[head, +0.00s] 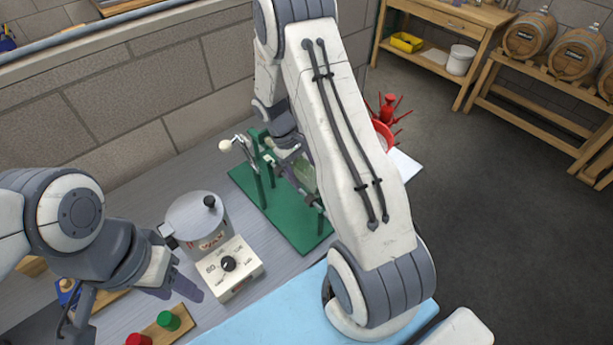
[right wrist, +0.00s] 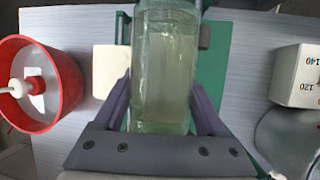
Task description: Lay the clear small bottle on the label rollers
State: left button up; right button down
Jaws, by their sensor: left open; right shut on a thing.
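The clear small bottle (right wrist: 165,75) is between the fingers of my right gripper (right wrist: 162,102) in the right wrist view, its glass pale green. In the head view the bottle (head: 306,176) shows partly beside my right forearm. The label rollers (head: 285,212) are a green stand with a crank handle on the bench. The right gripper and bottle are over or at this stand; my arm hides part of it, and I cannot tell whether the bottle touches the rollers. My left gripper (head: 178,268) is open and empty, near the wax pot.
The wax pot (head: 198,222) with its dial box stands left of the rollers. Red and green pieces (head: 168,321) sit on a wooden board in front. A blue mat (head: 270,318) lies at the front edge. A red bottle tree (head: 388,112) and white sheet (head: 404,165) are behind my right arm.

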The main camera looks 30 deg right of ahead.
grip_release()
jog(key=shift+w+r, duration=0.2)
jog(key=shift+r, duration=0.15)
jog(key=b+v, duration=0.2)
jog(key=v, duration=0.6)
jog(key=shift+w+a+r+b, duration=0.15)
jog(key=shift+r+b, duration=0.15)
jog(key=shift+w+a+r, duration=0.1)
jog(key=shift+r, duration=0.45)
